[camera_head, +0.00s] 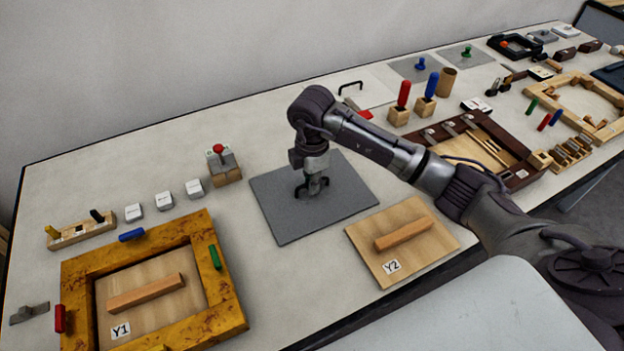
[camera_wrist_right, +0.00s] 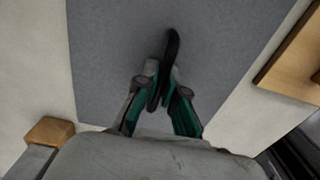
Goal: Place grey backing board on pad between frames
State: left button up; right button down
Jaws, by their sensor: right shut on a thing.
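The grey backing board (camera_head: 290,222) is a flat square slab in the middle of the table, between the mottled yellow frame (camera_head: 225,290) on the left and the dark brown frame (camera_head: 530,165) on the right. My right gripper (camera_head: 313,188) points down over the middle of the board. In the right wrist view the fingers (camera_wrist_right: 162,92) are shut on a dark upright handle (camera_wrist_right: 172,50), with the grey board (camera_wrist_right: 110,60) filling the view below. I cannot tell whether the board touches the surface. No separate pad shows under it. My left gripper is not in view.
A wooden panel marked Y2 (camera_head: 415,255) lies close to the board's front right. A grey block with a red knob (camera_head: 222,165) stands behind left. Several white blocks (camera_head: 164,201) are further left. Red and blue handled tools (camera_head: 404,95) stand behind my right arm.

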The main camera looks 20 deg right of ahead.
jog(key=shift+f, duration=0.15)
jog(key=c, duration=1.3)
grip_release()
jog(key=shift+r, duration=0.55)
notch_tip(320, 180, up, 11)
jog(key=shift+r+b, duration=0.2)
jog(key=shift+b, duration=0.4)
